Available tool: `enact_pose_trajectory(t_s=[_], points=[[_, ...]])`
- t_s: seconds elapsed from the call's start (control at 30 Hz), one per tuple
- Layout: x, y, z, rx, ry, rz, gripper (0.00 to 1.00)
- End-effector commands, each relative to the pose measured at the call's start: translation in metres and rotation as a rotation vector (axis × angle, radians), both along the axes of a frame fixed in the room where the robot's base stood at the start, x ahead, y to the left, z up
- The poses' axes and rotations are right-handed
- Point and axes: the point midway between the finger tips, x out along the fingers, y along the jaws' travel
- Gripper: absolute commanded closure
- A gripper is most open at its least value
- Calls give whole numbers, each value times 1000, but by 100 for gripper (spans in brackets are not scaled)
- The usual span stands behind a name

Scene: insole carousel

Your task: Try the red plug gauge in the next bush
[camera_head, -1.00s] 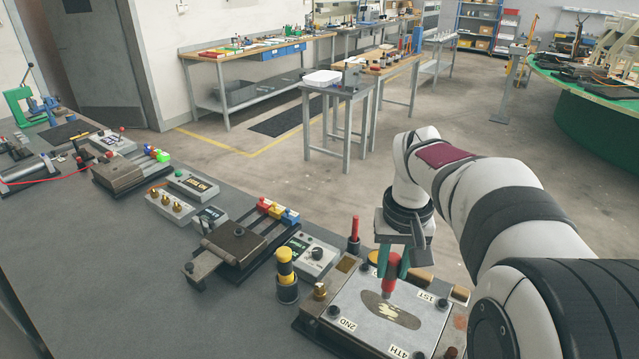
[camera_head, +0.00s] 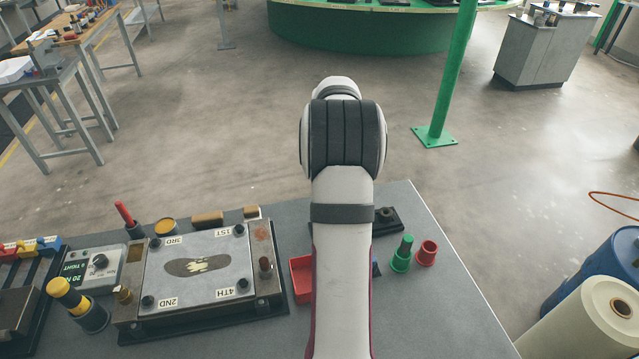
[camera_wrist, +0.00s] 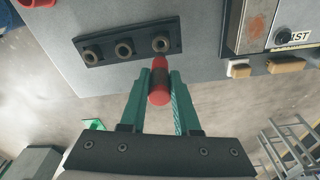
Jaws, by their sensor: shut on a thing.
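My gripper (camera_wrist: 160,90) has green fingers shut on the red plug gauge (camera_wrist: 159,88) in the wrist view. A dark bush block (camera_wrist: 104,54) with three round bushes in a row lies on the grey bench ahead of the gauge. The gauge's tip shows just short of the right-hand bush (camera_wrist: 161,44) in that picture; I cannot tell its height above the block. In the head view my arm hides the gripper, the gauge and most of the block; only one end of the block (camera_head: 386,220) shows.
The plate fixture (camera_head: 150,303), marked 1ST to 4TH, stands left of my arm, with a red tray (camera_head: 300,278) between. A green holder (camera_head: 401,262) with a green plug and a red holder (camera_head: 427,253) stand right of my arm. The bench's right edge is close beyond.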

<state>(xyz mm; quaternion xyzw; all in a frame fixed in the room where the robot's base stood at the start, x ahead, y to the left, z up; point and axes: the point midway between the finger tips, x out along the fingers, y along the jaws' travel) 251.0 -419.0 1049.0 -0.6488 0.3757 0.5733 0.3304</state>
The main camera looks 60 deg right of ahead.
Motion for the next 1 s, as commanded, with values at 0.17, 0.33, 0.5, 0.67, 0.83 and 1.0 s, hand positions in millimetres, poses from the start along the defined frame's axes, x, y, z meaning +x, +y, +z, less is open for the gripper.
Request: enact_pose_trajectory(t_s=[0.17,0.33,0.5,0.67,0.83,1.0], points=[[0,1,-9,1,0,1,100],[0,1,-28,1,0,2,100],[0,2,-42,1,0,1,100],[0,1,-46,0,-1,2,100],[0,1,-46,0,-1,2,100],[0,1,-46,0,-1,2,100]])
